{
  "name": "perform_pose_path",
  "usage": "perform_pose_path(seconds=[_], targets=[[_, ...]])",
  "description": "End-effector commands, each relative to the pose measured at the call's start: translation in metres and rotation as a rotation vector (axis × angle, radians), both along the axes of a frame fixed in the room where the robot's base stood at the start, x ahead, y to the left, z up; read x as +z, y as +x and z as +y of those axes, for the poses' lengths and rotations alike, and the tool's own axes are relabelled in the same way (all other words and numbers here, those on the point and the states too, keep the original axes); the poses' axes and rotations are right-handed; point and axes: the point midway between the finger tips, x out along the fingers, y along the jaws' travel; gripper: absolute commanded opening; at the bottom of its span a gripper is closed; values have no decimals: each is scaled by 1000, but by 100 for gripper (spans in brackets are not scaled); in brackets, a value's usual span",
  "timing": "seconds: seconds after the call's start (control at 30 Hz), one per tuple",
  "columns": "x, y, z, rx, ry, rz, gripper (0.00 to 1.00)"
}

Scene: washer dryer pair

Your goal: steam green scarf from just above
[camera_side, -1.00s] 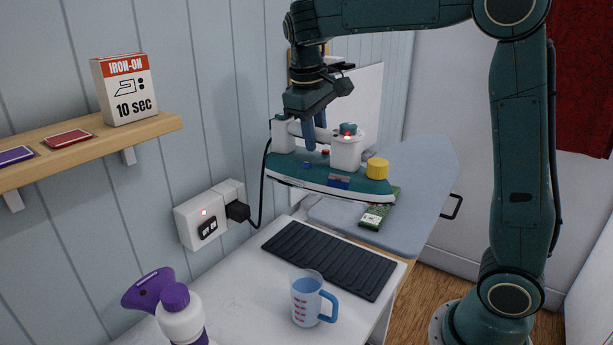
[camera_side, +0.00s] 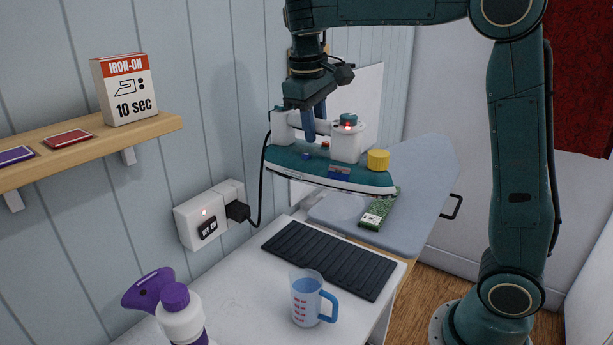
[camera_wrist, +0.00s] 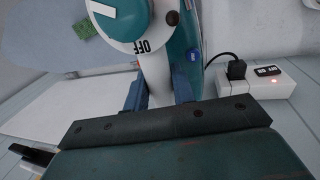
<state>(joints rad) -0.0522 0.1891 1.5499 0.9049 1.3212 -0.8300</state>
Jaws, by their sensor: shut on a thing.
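The teal and white iron (camera_side: 325,168) hangs in the air, with its dark cord running to the wall. My gripper (camera_side: 309,128) is shut on its white handle, which also shows between the fingers in the wrist view (camera_wrist: 157,75). A small red light glows on top, and the word OFF shows beside the dial (camera_wrist: 118,18). The green patterned scarf (camera_side: 377,212) lies folded on the blue-grey ironing board (camera_side: 425,190), below the iron's front end and partly hidden by it. A green corner of it shows in the wrist view (camera_wrist: 84,29). No steam is visible.
A black ribbed mat (camera_side: 325,260) and a blue-handled measuring cup (camera_side: 308,300) are on the white counter. A purple-capped bottle (camera_side: 178,312) stands at front left. The wall socket (camera_side: 208,220) holds the plug. A wooden shelf (camera_side: 90,150) carries an iron-on box (camera_side: 125,90).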

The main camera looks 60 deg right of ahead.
Motion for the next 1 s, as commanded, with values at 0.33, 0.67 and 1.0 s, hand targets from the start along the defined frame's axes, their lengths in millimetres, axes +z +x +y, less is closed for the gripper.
perform_pose_path(seconds=[0.33, 0.67, 1.0], targets=[[-3, 0, -1, 1, -2, -3, 0], [-22, -1, 0, -1, 0, -3, 0], [-43, 0, 0, 0, -1, -3, 0]])
